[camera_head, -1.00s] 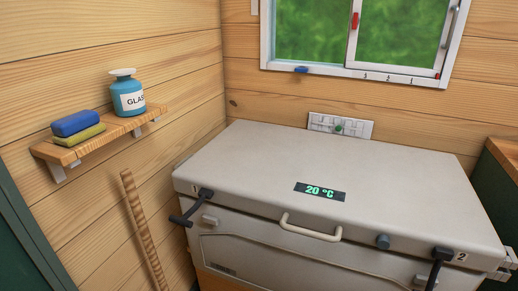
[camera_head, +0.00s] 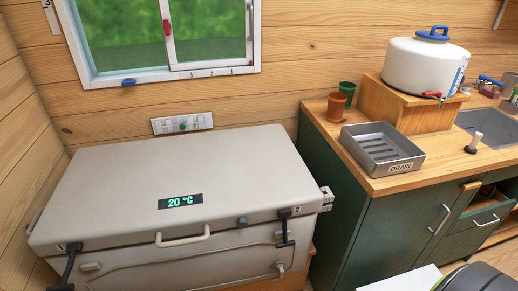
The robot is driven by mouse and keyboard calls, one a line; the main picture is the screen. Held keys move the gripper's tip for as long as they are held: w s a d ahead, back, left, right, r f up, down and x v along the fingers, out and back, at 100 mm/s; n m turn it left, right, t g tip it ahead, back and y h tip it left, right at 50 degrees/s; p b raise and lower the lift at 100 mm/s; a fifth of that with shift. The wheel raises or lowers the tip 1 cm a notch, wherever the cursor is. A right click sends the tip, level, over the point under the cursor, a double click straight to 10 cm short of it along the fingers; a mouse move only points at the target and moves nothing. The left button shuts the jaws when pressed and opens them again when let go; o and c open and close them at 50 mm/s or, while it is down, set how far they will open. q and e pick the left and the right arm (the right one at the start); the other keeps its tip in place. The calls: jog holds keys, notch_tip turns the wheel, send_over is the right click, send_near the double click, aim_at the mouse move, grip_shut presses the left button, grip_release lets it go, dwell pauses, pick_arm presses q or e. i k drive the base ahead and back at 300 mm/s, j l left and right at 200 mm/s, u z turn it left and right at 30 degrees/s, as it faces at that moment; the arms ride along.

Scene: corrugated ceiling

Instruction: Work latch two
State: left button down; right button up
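Latch two (camera_head: 285,228) is a black latch at the front right of a pale grey chest (camera_head: 110,170), just left of a printed "2" (camera_head: 297,210). Its top sits at the lid's front edge and its lower part hangs down over the front face. Latch one (camera_head: 69,265) is a similar black latch at the front left, beside a printed "1". The lid is down and its display (camera_head: 180,201) reads 20 °C. A pale handle (camera_head: 183,238) is at the front middle. Neither of my grippers is in view.
A green counter (camera_head: 370,230) stands right of the chest, with a narrow gap between. It holds a metal drain tray (camera_head: 381,142), cups (camera_head: 336,107) and a white water container (camera_head: 425,63). A drawer (camera_head: 483,216) at the right is partly open. A window (camera_head: 160,35) is behind.

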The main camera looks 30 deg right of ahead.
aim_at(284, 215)
jog(key=k+l+z, duration=0.1)
jog(key=z, duration=0.95)
